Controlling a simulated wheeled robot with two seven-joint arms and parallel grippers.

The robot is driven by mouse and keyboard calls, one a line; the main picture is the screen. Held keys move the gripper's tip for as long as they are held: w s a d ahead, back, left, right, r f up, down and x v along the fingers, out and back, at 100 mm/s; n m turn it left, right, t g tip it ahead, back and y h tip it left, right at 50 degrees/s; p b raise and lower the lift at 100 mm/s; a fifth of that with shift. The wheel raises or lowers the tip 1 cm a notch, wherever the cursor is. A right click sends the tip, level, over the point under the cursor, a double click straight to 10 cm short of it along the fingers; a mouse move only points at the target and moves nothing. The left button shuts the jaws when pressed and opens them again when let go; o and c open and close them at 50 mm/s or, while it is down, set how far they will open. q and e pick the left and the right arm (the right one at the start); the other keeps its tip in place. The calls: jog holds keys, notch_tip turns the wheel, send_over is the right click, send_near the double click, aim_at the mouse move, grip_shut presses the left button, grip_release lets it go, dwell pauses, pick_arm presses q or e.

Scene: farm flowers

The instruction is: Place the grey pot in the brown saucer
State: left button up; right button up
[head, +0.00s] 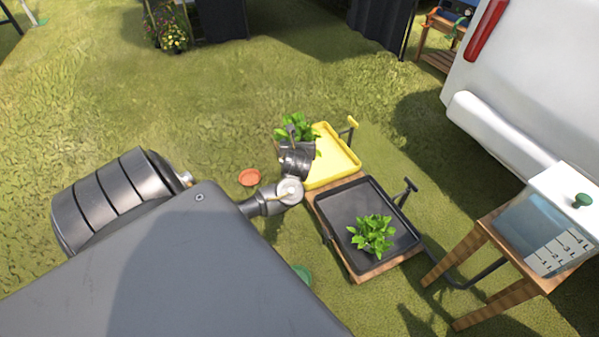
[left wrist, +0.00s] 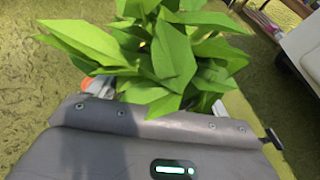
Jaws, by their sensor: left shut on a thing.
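The grey pot (head: 310,148) holds a leafy green plant (head: 295,127). My left gripper (head: 297,138) is shut on this pot, at the left edge of the yellow tray; the gripper hides much of the pot. Whether the pot touches anything below it I cannot tell. In the left wrist view the leaves (left wrist: 165,55) fill the middle and hide the pot. The brown saucer (head: 249,177), orange-brown and round, lies empty on the grass, left of the pot and gripper. My right gripper is not in view.
A yellow tray (head: 345,172) and a black tray (head: 348,196) with another green plant (head: 372,236) stand to the right. A wooden stool (head: 497,243) bears a clear container (head: 540,235). A green round thing (head: 303,273) is partly hidden. Grass around the saucer is free.

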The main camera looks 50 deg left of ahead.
pick_arm(q)
jog(key=w+a+r+n+g+y, duration=0.1)
jog(key=w+a+r+n+g, duration=0.15)
jog(key=a+r, duration=0.8)
jog(key=w+a+r+n+g+y, duration=0.1)
jog(key=w+a+r, duration=0.45)
jog(key=r, duration=0.85)
jog(key=d+f+m+t+h, duration=0.1)
jog(key=d+f+m+t, duration=0.1)
jog(key=d+f, duration=0.5)
jog(key=d+f+m+t+h, duration=0.2)
jog(key=d+f+m+t, duration=0.1)
jog(key=d, duration=0.8)
jog(key=d+r+m+t+h, duration=0.1)
jog(key=d+r+m+h, duration=0.15)
jog(key=d, duration=0.75)
jog(key=d+r+m+t+h, duration=0.1)
jog(key=d+r+m+h, duration=0.15)
jog(key=d, duration=0.75)
jog(key=s+d+r+m+h, duration=0.2)
jog(key=s+d+r, duration=0.4)
jog(key=d+r, duration=0.3)
jog(key=shift+s+d+m+t+h, duration=0.15)
jog(key=shift+d+m+t+h, duration=0.2)
jog(key=shift+d+h, duration=0.55)
